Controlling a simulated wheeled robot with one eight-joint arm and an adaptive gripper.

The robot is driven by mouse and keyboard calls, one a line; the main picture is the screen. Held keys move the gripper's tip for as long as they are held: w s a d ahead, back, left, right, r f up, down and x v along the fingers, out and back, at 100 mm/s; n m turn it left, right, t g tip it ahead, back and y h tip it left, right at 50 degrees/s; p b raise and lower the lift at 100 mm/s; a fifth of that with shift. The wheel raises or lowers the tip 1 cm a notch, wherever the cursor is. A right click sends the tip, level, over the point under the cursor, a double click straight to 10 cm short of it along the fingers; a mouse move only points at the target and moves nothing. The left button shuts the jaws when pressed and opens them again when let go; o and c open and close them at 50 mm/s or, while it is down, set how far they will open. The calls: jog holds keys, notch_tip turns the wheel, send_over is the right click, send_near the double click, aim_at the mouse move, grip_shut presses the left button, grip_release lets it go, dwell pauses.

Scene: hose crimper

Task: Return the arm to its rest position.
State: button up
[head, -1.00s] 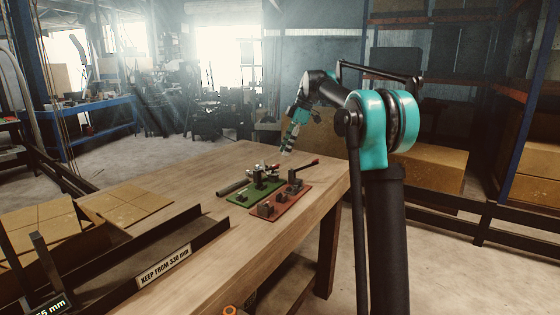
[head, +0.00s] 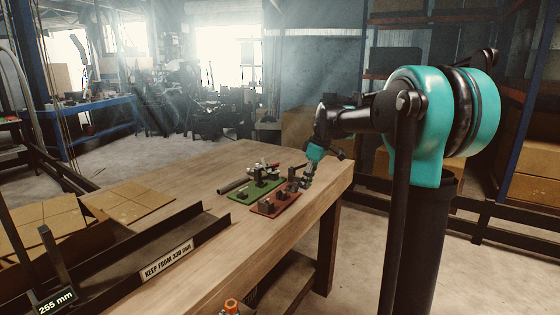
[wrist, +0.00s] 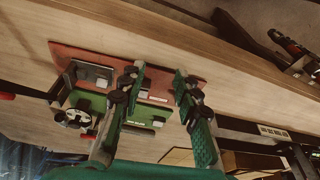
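My gripper (head: 307,178) hangs at the right edge of the wooden table, just right of the red base plate in the head view. In the wrist view my gripper (wrist: 160,92) has its two green fingers spread apart with nothing held between them. Below and beyond the fingers lie the red plate (wrist: 185,66) and the green plate with its crimper fixture (wrist: 84,108). My arm is bent at the teal joint, with the forearm reaching left toward the table.
The green plate (head: 246,196) and red plate (head: 264,209) sit on the table (head: 215,165). A dark hose piece (head: 232,186) lies beside the green plate. A dark trough labelled "KEEP FROM 330 mm" (head: 168,262) and cardboard sheets (head: 130,204) are at the left. A 255 mm display (head: 56,301) stands front left.

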jog(key=s+d+f+m+t+h, duration=0.1)
jog(key=s+d+f+m, duration=0.2)
jog(key=s+f, duration=0.4)
jog(key=s+d+f+m+t+h, duration=0.1)
jog(key=s+d+f+m, duration=0.2)
jog(key=s, duration=0.9)
jog(key=s+d+f+m+t+h, duration=0.1)
jog(key=s+d+f+m, duration=0.3)
jog(key=s+f, duration=0.6)
jog(key=f+m, duration=0.2)
jog(key=shift+m, duration=0.4)
